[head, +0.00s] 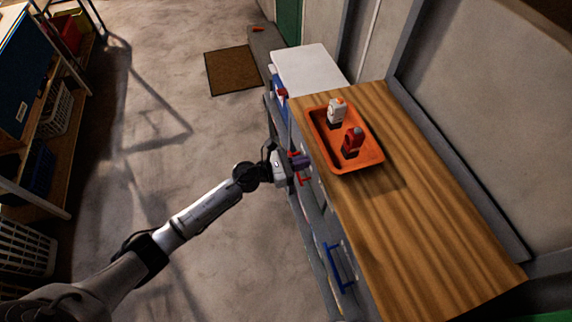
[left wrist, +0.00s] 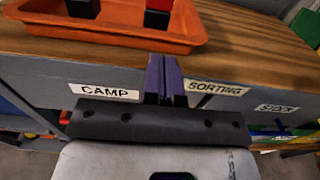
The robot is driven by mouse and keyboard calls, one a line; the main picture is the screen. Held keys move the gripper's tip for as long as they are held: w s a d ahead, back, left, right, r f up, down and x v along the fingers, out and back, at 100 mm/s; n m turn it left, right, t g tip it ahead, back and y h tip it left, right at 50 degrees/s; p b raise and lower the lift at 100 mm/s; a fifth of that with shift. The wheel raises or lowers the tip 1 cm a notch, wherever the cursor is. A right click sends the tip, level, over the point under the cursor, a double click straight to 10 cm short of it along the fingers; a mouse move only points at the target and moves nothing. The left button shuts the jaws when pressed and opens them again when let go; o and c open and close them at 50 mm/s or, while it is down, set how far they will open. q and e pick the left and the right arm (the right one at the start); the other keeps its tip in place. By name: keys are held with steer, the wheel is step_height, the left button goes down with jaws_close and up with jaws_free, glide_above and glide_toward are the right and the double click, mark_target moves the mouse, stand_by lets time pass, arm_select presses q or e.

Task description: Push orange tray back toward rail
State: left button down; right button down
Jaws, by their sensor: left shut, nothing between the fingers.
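The orange tray (head: 320,132) lies on the wooden counter (head: 415,215), its near-left side close to the counter's front edge. It holds a white-and-orange item (head: 337,113) and a red item (head: 352,141), each on a dark base. A grey rail (head: 447,168) runs along the back of the counter by the wall. A gap of bare wood lies between tray and rail. My left gripper (head: 303,161) is shut and empty at the counter's front edge, beside the tray. In the left wrist view, its purple fingers (left wrist: 165,78) are near the tray's right corner (left wrist: 150,40); contact is unclear.
Drawer fronts below the counter carry labels reading CAMP (left wrist: 104,92) and SORTING (left wrist: 216,88). A blue handle (head: 339,267) and a red handle (head: 304,181) stick out. A white-topped unit (head: 308,68) stands beyond the counter. The counter's near half is clear.

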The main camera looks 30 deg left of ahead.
mark_target(316, 158)
arm_select(q)
steer(key=shift+x, duration=2.15)
